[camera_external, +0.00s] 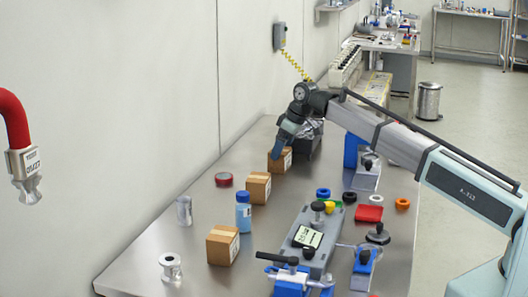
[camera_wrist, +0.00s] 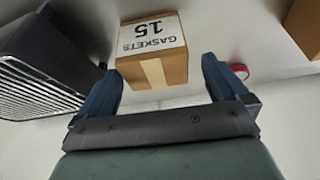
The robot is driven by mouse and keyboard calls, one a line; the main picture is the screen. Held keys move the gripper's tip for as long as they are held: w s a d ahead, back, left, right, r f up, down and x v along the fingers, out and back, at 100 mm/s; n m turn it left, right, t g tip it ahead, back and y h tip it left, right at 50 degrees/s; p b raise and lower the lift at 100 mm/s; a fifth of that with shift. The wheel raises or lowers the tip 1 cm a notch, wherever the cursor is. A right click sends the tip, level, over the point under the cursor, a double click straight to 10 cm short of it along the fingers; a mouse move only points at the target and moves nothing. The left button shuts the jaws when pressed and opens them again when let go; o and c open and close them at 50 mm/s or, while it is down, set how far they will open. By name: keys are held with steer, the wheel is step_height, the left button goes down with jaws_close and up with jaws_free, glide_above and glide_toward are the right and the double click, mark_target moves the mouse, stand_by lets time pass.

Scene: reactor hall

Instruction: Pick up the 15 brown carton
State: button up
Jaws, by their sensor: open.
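The brown carton marked "GASKETS 15" (camera_wrist: 152,68) shows upside down in the wrist view, with tan tape down its side. My gripper (camera_wrist: 160,85) is open, with one blue finger low on each side of the carton in the picture; I cannot tell whether they touch it. In the external view, my gripper (camera_external: 277,154) points down at the farthest of three brown cartons (camera_external: 286,161), partly covering it. Its label is too small to read there.
Two other cartons stand nearer on the table, one in the middle (camera_external: 258,187) and one in front (camera_external: 223,245). A dark grilled box (camera_wrist: 45,65) is close to the left in the wrist view. A red tape roll (camera_external: 223,179) and a blue-capped bottle (camera_external: 243,212) stand nearby.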

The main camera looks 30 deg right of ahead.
steer(key=shift+d+x, duration=0.15)
steer(key=shift+x, duration=1.25)
steer(key=shift+d+x, duration=0.15)
steer(key=shift+x, duration=1.2)
steer(key=shift+w, duration=0.1)
steer(key=c, duration=0.9)
steer(key=shift+c, duration=0.2)
